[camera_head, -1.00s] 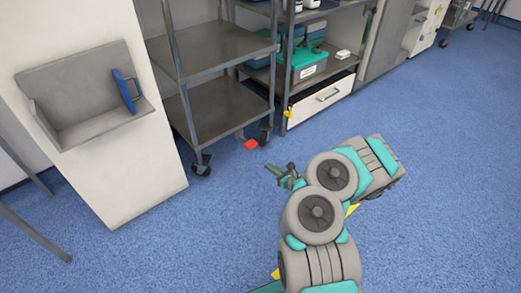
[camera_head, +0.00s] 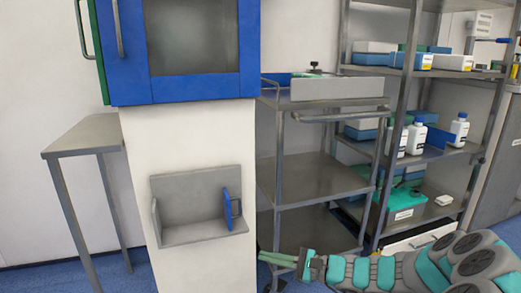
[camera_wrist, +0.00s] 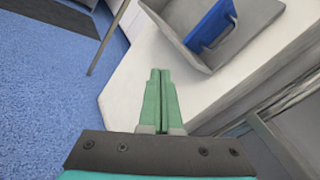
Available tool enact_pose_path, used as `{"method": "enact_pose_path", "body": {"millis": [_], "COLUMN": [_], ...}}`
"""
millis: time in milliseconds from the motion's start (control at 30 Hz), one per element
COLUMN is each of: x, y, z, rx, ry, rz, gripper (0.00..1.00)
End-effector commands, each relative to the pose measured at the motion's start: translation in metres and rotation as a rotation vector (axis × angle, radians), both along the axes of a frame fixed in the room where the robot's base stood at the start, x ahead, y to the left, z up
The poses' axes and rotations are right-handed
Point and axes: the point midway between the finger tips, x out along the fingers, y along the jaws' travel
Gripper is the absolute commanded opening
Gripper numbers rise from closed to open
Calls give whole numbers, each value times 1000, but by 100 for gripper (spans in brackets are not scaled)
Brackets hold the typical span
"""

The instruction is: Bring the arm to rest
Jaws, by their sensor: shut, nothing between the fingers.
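My gripper (camera_head: 264,257) is at the lower middle of the head view, its green fingers pointing left toward the white pedestal (camera_head: 190,130). My arm stretches in from the lower right. In the wrist view my gripper (camera_wrist: 160,75) shows its two green fingers pressed together, with nothing between them. The fingers appear in front of the pedestal there; I cannot tell the exact gap.
A grey wall holder (camera_head: 190,236) with a blue item (camera_head: 231,208) is on the pedestal, below a blue cabinet (camera_head: 178,88). A grey cart (camera_head: 310,180) and a shelf rack with bottles (camera_head: 417,138) stand right. A side table (camera_head: 85,135) is left.

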Motion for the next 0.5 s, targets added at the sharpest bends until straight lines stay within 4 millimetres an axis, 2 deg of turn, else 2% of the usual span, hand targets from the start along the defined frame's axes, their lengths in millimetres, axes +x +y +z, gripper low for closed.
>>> {"method": "enact_pose_path", "body": {"millis": [33,200,367,500], "x": [-18,-83,-146,-199], "y": [16,53,70,71], "z": [21,59,78,86], "rx": [-36,-170,-313,-454], "ry": [-41,-162,-262,-335], "rz": [67,284,477,631], "gripper": [0,0,0,0]}}
